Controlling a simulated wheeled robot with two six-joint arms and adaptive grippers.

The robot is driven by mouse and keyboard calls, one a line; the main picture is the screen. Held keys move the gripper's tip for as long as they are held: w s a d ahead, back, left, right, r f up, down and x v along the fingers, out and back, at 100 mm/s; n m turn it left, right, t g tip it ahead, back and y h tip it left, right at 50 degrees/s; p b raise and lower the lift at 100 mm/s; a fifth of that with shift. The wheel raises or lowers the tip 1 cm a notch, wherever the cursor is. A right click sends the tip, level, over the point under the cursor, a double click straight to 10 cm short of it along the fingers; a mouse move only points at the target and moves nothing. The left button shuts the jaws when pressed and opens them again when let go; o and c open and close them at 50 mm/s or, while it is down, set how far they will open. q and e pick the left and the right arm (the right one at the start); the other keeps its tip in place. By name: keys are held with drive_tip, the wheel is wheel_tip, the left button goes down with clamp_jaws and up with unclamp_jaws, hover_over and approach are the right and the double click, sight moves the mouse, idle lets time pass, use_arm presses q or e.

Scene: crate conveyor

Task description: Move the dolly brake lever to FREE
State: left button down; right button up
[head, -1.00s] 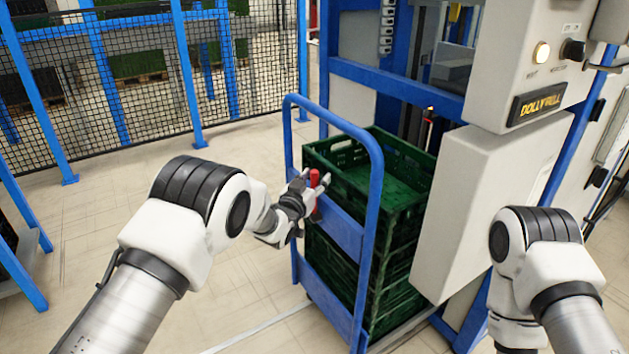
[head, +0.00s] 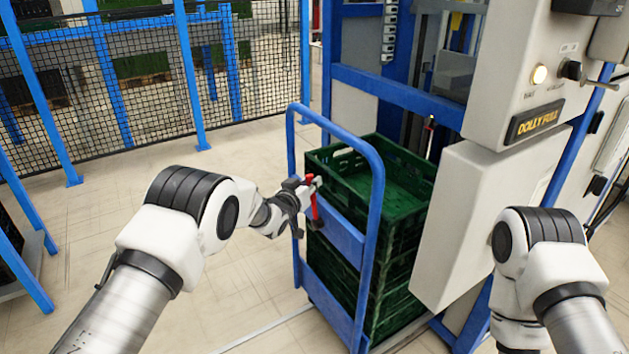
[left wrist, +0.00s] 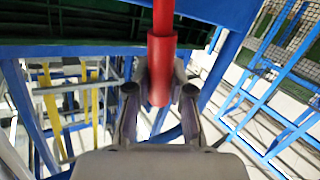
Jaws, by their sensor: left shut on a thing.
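The red brake lever (head: 313,205) stands at the blue handle frame of the dolly (head: 345,240), tilted a little with its top to the left in the head view. My left gripper (head: 310,183) is at the lever's upper end and is shut on it. In the left wrist view the red lever (left wrist: 161,70) sits between the two fingers (left wrist: 160,90). No FREE marking can be read. My right arm shows at the lower right of the head view, but its gripper is out of the picture.
Green crates (head: 400,205) are stacked on the dolly behind the blue frame. A white machine housing with a DOLLY FULL sign (head: 535,121) stands to the right. A mesh fence (head: 140,85) runs along the back left. The floor (head: 110,215) left of the dolly is clear.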

use_arm(q)
drive_tip(key=shift+w+a+f+n+g+p, duration=0.5)
drive_tip(key=shift+w+a+n+g+p, duration=0.15)
drive_tip(key=shift+w+p, duration=0.15)
drive_tip(key=shift+w+a+f+n+g+p, duration=0.5)
drive_tip(key=shift+w+n+g+p, duration=0.15)
drive_tip(key=shift+w+p, duration=0.15)
drive_tip(key=c, duration=1)
unclamp_jaws()
drive_tip(key=shift+s, duration=0.1)
drive_tip(key=v, duration=1.1)
drive_tip(key=shift+s+a+r, duration=0.1)
drive_tip(key=shift+s+a, duration=0.15)
drive_tip(key=shift+s, duration=0.1)
